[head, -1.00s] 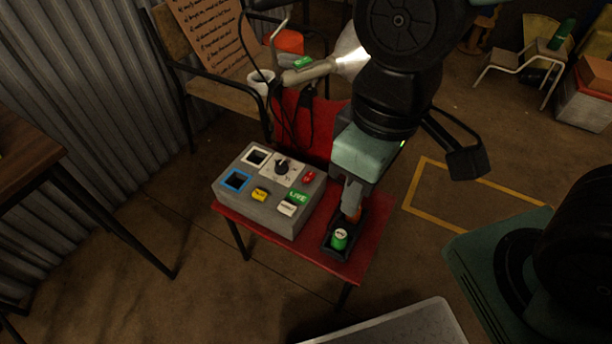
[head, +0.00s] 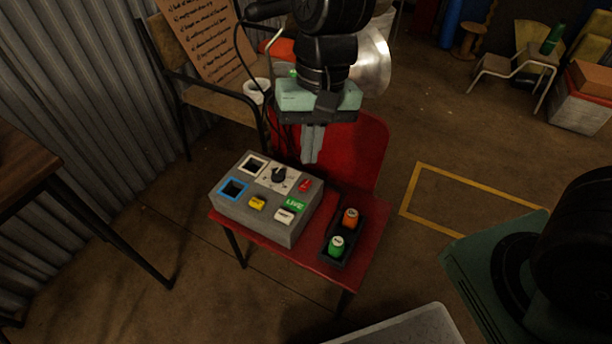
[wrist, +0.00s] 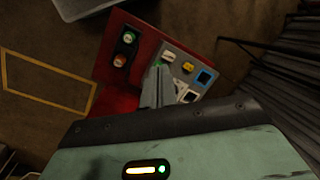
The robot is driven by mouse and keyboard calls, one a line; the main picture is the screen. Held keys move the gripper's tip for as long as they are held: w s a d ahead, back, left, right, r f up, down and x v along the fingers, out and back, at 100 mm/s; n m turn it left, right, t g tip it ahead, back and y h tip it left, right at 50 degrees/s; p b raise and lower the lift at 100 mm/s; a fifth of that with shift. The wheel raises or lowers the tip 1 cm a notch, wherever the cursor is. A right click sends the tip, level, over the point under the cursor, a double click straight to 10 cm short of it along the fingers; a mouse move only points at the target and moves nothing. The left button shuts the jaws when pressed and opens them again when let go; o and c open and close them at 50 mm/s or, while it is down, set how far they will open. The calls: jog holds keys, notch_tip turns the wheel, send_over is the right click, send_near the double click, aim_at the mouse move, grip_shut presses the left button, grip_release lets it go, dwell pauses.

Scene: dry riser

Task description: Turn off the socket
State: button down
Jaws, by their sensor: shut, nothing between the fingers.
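A grey control box (head: 270,234) sits on the red seat. Its top carries a red switch (head: 305,186), a black knob (head: 278,175) on a white plate, a green "LIVE" sign (head: 294,205), a yellow button (head: 258,203), a white button (head: 285,215), and white-framed (head: 253,165) and blue-framed (head: 233,188) square openings. My gripper (head: 310,160) is shut and empty, pointing down above the box's back right side, apart from the red switch. In the wrist view my fingers (wrist: 158,72) cover part of the box; the blue-framed opening (wrist: 205,77) shows beside them.
The red chair's backrest (head: 365,150) rises behind. A wooden chair (head: 215,105) with a lettered board stands at back left.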

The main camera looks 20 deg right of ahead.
aim_at(305, 187)
jog(key=w+d+f+m, duration=0.2)
jog(key=w+f+m, duration=0.2)
jog(key=w, duration=0.2)
jog(key=w+d+f+m, duration=0.2)
jog(key=w+f+m, duration=0.2)
jog(key=w, duration=0.3)
jog(key=shift+w+d, duration=0.15)
jog(key=shift+d, duration=0.2)
jog(key=shift+f, duration=0.1)
jog(key=b+x, duration=0.4)
jog(key=x, duration=1)
jog(key=shift+d+b, duration=0.1)
jog(key=shift+b, duration=0.3)
